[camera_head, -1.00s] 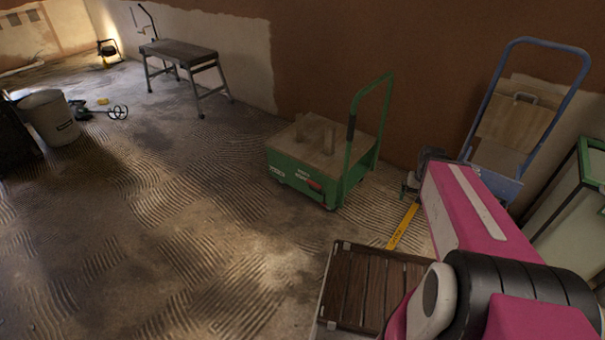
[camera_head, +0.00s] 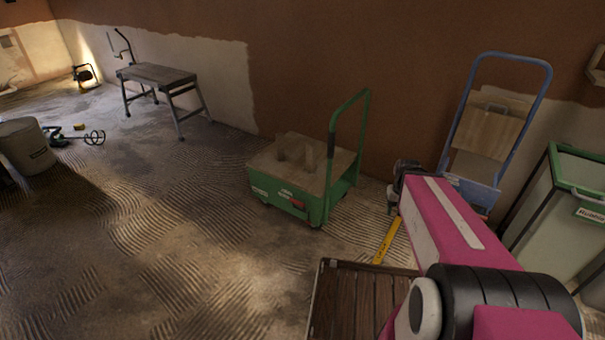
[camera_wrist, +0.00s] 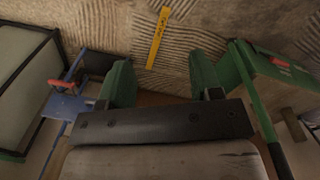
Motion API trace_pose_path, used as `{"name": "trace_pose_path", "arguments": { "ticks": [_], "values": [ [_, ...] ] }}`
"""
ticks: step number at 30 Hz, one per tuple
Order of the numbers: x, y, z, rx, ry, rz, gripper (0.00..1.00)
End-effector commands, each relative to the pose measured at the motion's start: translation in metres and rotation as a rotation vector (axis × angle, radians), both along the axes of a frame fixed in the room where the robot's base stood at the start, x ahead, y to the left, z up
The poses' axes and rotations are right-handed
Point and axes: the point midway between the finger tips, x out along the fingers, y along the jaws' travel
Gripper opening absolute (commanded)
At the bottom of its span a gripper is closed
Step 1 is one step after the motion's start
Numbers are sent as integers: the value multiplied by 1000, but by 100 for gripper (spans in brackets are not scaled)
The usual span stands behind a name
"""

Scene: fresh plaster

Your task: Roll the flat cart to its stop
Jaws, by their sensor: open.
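A low green cart (camera_head: 273,189) with an upright green handle stands near the brown wall, with block-like pieces on its flat top. In the wrist view the green cart (camera_wrist: 285,68) is at the right edge. A blue-handled cart (camera_head: 468,187) with a board against it stands by the wall to the right. I cannot tell which is the flat cart, and no stop is clearly recognisable. My gripper (camera_wrist: 163,80) is open, its green fingers apart with nothing between them. It points at the floor between the two carts, touching neither.
A yellow strip (camera_head: 388,240) lies on the floor by my arm. A brown slatted surface (camera_head: 350,305) is at the lower front. A green-framed bin (camera_head: 565,215) stands at the right. A work bench (camera_head: 158,76) and a grey bucket (camera_head: 25,147) are at the left. The middle floor is clear.

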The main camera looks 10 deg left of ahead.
Motion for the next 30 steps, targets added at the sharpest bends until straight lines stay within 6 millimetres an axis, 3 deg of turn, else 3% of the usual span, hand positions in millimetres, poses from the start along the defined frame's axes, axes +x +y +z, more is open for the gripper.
{"name": "trace_pose_path", "arguments": {
  "ticks": [8, 14, 20, 24, 30],
  "values": [
    [58, 23, -14, -344, 30, 482, 59],
    [111, 63, -9, -673, 93, 905, 59],
    [163, 128, 7, -1034, 195, 1293, 59],
    [192, 189, 22, -1306, 293, 1526, 59],
    [213, 275, 42, -1653, 440, 1735, 59]
  ]
}}
